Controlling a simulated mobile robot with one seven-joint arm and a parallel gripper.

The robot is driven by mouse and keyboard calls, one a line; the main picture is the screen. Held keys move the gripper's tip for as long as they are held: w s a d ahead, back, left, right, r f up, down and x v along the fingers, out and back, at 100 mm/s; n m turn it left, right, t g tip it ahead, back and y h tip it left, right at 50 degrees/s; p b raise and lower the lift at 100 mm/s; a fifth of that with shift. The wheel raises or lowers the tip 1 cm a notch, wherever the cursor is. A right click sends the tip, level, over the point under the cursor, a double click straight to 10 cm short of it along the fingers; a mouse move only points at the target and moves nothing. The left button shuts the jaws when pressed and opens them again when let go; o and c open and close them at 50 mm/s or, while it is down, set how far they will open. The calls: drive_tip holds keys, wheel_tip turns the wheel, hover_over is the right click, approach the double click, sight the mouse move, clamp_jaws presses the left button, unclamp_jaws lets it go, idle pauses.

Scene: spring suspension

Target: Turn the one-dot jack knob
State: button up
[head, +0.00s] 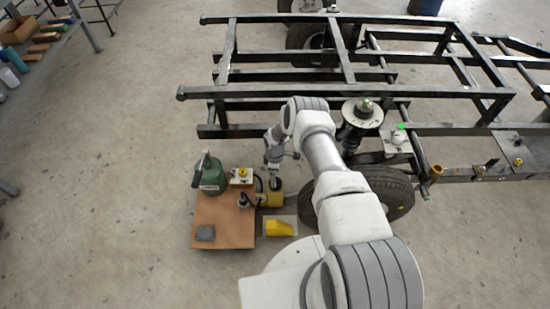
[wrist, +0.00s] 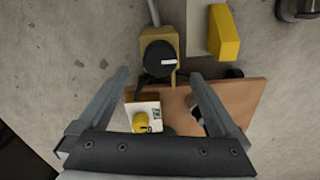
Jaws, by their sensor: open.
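In the wrist view a yellow jack body (wrist: 174,35) carries a round black knob (wrist: 158,56) with a short white mark. A smaller yellow knob (wrist: 141,122) sits on a white box (wrist: 152,108). I cannot make out dots on either knob, so which is the one-dot one is unclear. My gripper (wrist: 160,78) is open and empty, its fingers apart on either side of the view, with the black knob between and beyond the tips. In the head view my gripper (head: 273,162) hangs above the yellow jack body (head: 272,199), and the yellow knob (head: 242,173) is to its left.
A yellow wedge (head: 279,228) lies right of the board. A tire (head: 390,193) and black frame (head: 300,91) stand close by.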

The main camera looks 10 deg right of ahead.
wheel_tip(320, 180, up, 10)
drive_tip(key=p, duration=0.3)
drive_tip(key=shift+r, duration=0.1)
idle(0.3)
